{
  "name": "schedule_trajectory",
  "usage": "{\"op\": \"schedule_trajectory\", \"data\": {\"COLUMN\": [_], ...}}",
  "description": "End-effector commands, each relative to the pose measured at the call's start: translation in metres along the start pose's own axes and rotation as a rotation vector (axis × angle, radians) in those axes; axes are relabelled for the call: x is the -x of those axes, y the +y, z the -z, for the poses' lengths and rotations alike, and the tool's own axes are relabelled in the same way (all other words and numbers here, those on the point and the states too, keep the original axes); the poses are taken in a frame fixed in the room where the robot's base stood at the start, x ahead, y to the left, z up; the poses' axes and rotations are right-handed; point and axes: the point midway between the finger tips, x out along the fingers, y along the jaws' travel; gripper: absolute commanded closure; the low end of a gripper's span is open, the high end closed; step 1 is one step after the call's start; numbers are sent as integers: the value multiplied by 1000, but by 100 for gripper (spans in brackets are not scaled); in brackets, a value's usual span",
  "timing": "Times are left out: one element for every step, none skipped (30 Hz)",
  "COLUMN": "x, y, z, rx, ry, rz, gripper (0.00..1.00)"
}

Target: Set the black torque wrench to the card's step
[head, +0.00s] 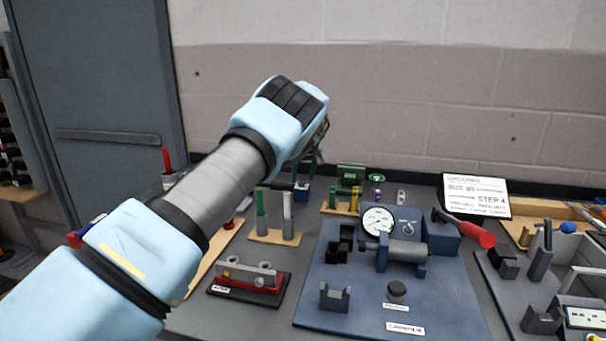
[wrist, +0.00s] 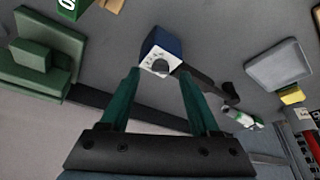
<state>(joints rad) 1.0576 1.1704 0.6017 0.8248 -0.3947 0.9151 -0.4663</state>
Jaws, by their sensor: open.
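The card (head: 477,195) stands at the back right in the head view; "STEP 4" is readable and its other lines are too small. In the wrist view a blue block (wrist: 163,42) has a white face with marks and a dark round knob (wrist: 160,66). A black bar (wrist: 207,85) runs from beside it to the right; it looks like the black torque wrench, but I cannot be sure. My gripper (wrist: 158,73) is open, its green fingertips on either side of the block's white face. I cannot tell whether they touch it. In the head view my wrist mostly hides the gripper.
A blue base plate (head: 440,310) carries a dial gauge (head: 378,221) and a red-handled lever (head: 470,231). A wooden stand (head: 274,236) with upright posts and a red-and-grey block (head: 247,280) are nearer. Green blocks (wrist: 40,55) lie left in the wrist view. A wall closes the back.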

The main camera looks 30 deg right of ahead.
Motion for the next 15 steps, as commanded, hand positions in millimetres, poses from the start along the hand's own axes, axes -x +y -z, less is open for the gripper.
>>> {"op": "schedule_trajectory", "data": {"x": [-3, -6, -9, -10, -11, -12, -13, -13, -13, -13, -13, -14, -13, -13, -13], "y": [0, 0, 0, 0, 0, 0, 0, 0, 0, 0, 0, 0, 0, 0, 0], "z": [1, 1, 0, 0, 0, 0, 0, 0, 0, 0, 0, 0, 0, 0, 0], "rx": [0, 0, 0, 0, 0, 0, 0, 0, 0, 0, 0, 0, 1, 0, 0], "ry": [0, 0, 0, 0, 0, 0, 1, 1, 1, 1, 1, 1, 1, 1, 1], "rz": [0, 0, 0, -1, -1, -1, -2, -2, -2, -2, -2, -2, -1, -1, -1], "gripper": [38, 38, 38, 38, 38, 38, 38, 38, 38, 38, 38, 38, 38, 39, 43]}}
